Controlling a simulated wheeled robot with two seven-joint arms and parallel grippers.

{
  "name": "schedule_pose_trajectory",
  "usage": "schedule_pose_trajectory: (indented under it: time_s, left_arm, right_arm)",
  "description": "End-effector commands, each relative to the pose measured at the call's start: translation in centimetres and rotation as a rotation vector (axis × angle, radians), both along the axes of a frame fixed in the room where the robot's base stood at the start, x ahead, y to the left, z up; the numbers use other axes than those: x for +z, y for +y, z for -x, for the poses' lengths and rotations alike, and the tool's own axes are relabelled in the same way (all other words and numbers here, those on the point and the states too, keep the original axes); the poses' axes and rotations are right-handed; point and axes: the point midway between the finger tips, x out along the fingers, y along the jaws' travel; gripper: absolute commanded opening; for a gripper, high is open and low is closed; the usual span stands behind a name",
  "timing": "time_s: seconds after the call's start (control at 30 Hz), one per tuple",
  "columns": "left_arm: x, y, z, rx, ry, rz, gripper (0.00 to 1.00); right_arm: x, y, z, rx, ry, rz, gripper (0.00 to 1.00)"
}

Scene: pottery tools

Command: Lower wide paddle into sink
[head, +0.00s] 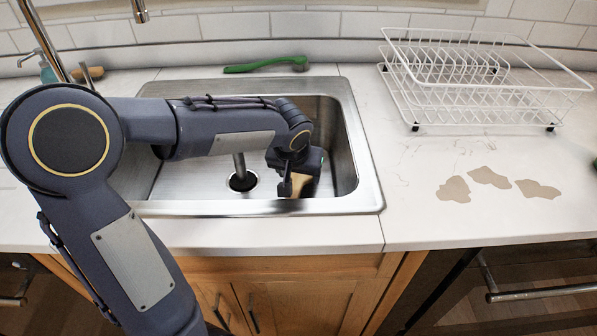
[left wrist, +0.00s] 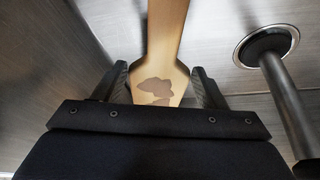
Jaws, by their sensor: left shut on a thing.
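The wide paddle (left wrist: 160,50) is light wood with a brown stain on its broad part. My left gripper (left wrist: 160,85) is shut on the paddle, one finger on each side of it. In the head view the left gripper (head: 291,187) is down inside the steel sink (head: 200,208), at its right part, and a small bit of the paddle (head: 299,181) shows beside it. The sink floor lies behind the paddle in the left wrist view; I cannot tell whether the paddle touches it. My right gripper is not in view.
A drain with an upright dark tube (head: 242,180) is left of the gripper. A green brush (head: 265,64) lies behind the sink. A white wire dish rack (head: 480,85) stands at the right back. Several brown stains (head: 490,177) mark the right counter. A soap bottle (head: 46,68) stands at the left back.

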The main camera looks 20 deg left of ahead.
Motion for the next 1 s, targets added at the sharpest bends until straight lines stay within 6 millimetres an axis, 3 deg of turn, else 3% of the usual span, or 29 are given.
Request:
schedule_pose_trajectory:
  time_s: [1.0]
  left_arm:
    - [-1.0,0.0,0.0,0.0,-0.001,0.0,0.4]
  right_arm:
    - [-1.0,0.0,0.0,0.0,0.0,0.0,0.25]
